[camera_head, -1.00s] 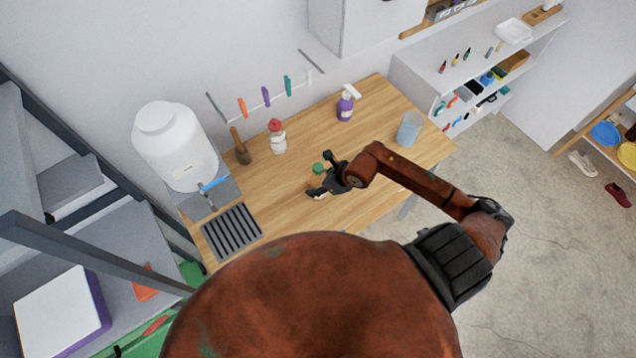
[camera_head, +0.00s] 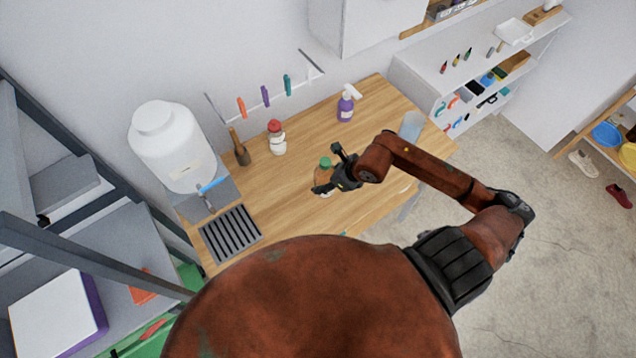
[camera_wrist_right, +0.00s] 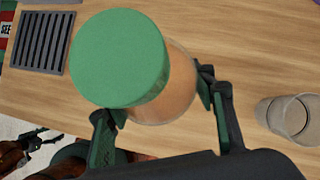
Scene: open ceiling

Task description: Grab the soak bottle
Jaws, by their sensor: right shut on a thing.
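The soak bottle seems to be the one with a green cap (camera_head: 326,163) and an amber-brown body (camera_head: 322,178). My right gripper (camera_head: 330,170) is shut on its body, one finger on each side. In the right wrist view the green cap (camera_wrist_right: 120,58) fills the upper left and hides much of the amber body (camera_wrist_right: 172,95). The right gripper's fingers (camera_wrist_right: 163,116) flank the body there. I cannot tell whether the bottle's base touches the table. A dark gripper, apparently my left one (camera_wrist_right: 35,143), shows small at the lower left of that view; its jaws are unclear.
The wooden table (camera_head: 290,190) holds a red-capped white bottle (camera_head: 277,138), a brown pestle-like tool (camera_head: 239,148), a purple spray bottle (camera_head: 346,104) and a clear beaker (camera_head: 411,125). A white tank (camera_head: 170,150) and a dark drain grate (camera_head: 231,234) are at the left.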

